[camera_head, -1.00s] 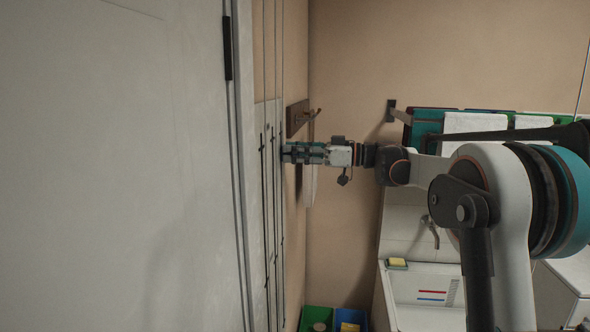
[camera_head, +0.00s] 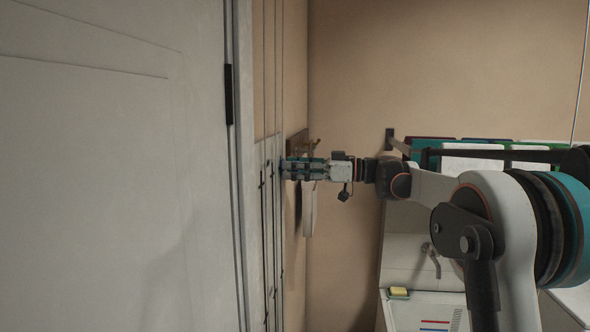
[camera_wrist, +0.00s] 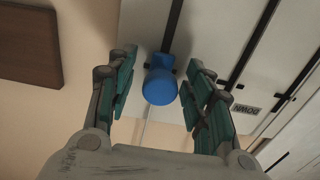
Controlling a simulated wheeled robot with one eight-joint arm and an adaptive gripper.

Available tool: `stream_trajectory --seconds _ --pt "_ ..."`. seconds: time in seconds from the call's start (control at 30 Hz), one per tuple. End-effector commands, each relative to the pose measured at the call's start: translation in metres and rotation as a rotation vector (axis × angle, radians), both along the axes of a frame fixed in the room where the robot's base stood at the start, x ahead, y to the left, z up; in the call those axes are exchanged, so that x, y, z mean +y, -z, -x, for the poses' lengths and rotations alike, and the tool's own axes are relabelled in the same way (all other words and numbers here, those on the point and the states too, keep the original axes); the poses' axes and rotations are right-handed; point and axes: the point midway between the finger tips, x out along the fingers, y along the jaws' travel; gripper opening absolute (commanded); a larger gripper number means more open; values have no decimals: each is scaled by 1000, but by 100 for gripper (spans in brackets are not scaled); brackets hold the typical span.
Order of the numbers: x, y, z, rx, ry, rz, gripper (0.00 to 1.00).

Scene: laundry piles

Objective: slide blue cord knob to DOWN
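The blue cord knob (camera_wrist: 160,85) sits on a dark straight slot (camera_wrist: 173,25) in a pale wall panel in the wrist view. A thin pale cord runs from it toward my palm side. My gripper (camera_wrist: 162,60) is open, with one finger on each side of the knob. Gaps show between the knob and both fingers. A small plate reading DOWN (camera_wrist: 246,109) is to the right, upside down in this view. In the head view my gripper (camera_head: 286,167) is at the slotted panel (camera_head: 259,155) on the left wall, its fingers mostly hiding the knob.
More dark slots run alongside on the panel. A brown wooden hook board (camera_wrist: 28,45) is left of my gripper in the wrist view. A white door (camera_head: 110,180) fills the left of the head view. A rail with folded towels (camera_head: 472,158) is at the back wall.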

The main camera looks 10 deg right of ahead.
Motion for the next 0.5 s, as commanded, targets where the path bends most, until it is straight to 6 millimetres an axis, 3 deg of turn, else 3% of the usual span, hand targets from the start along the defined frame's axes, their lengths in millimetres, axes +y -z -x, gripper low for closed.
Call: stream_trajectory --seconds 0.27,0.5 --pt "-2 0 1 0 0 -1 47" --pt "-32 0 12 0 4 -1 47"
